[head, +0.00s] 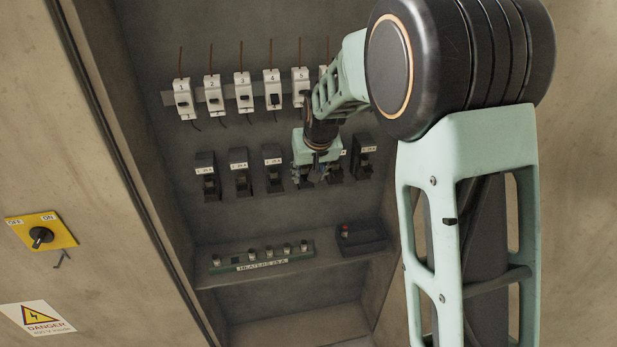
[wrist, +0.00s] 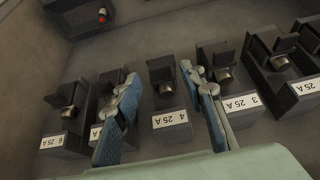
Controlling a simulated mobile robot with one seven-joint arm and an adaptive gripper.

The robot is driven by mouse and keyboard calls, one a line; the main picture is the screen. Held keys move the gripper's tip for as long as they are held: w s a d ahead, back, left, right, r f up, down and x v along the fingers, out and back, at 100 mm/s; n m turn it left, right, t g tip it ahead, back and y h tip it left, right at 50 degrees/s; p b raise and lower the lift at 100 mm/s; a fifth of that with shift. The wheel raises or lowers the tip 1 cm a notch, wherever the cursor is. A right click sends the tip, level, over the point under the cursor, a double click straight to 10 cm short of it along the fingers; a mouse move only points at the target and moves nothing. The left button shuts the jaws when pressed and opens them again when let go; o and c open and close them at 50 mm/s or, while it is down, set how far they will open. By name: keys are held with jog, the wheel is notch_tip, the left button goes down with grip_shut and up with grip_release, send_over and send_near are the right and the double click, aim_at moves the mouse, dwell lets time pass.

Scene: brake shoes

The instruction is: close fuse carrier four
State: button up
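Fuse carrier four (wrist: 168,97), a black holder labelled "4 25 A", is in the middle of the wrist view, which shows the row upside down. Its dark flap (wrist: 160,67) stands out from the body, and a metal fuse end shows below it. My gripper (wrist: 160,72) is open, with one blue-padded finger on each side of carrier four and a gap to it on both sides. In the head view my gripper (head: 318,182) is at the row of carriers and hides most of carrier four.
Carrier three (wrist: 222,75) and carrier five (wrist: 98,103) sit close beside the fingers. Numbered breakers (head: 242,92) line the wall above. A shelf below bears a heaters fuse strip (head: 262,263) and a black box with a red button (head: 360,240). Cabinet walls enclose both sides.

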jog(key=v, duration=0.9)
jog(key=shift+s+r, duration=0.15)
